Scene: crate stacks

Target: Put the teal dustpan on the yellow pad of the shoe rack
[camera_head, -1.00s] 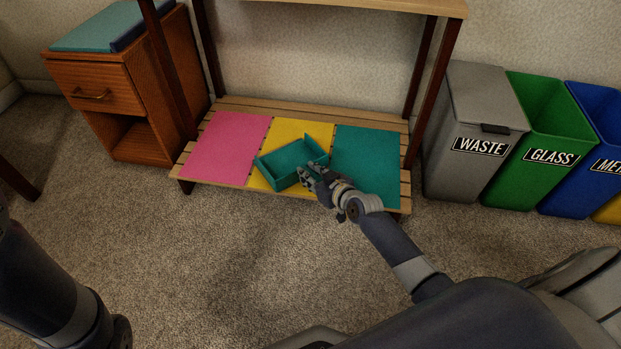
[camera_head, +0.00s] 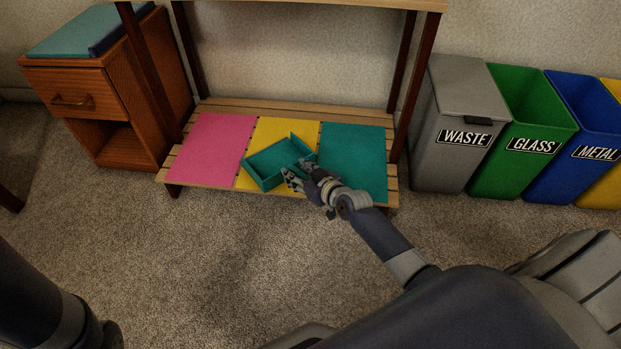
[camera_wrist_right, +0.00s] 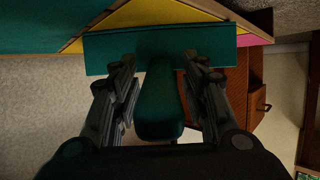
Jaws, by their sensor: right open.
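The teal dustpan (camera_head: 270,164) lies turned at an angle on the yellow pad (camera_head: 268,129) of the shoe rack's (camera_head: 220,104) lower shelf. Its right end reaches the edge of the teal pad; its left corner is near the pink pad. My right gripper (camera_head: 297,173) is at the dustpan's near right side. In the right wrist view the open fingers stand on either side of the dustpan's handle (camera_wrist_right: 160,105), with gaps visible beside it. Part of the handle is hidden in the head view. My left gripper is out of view; only its arm shows.
The pink pad (camera_head: 210,148) and teal pad (camera_head: 352,160) flank the yellow one. Rack posts and the upper shelf (camera_head: 330,4) stand around and above. A wooden cabinet (camera_head: 75,90) is at left, waste (camera_head: 465,105) and glass (camera_head: 535,105) bins at right. Carpet in front is clear.

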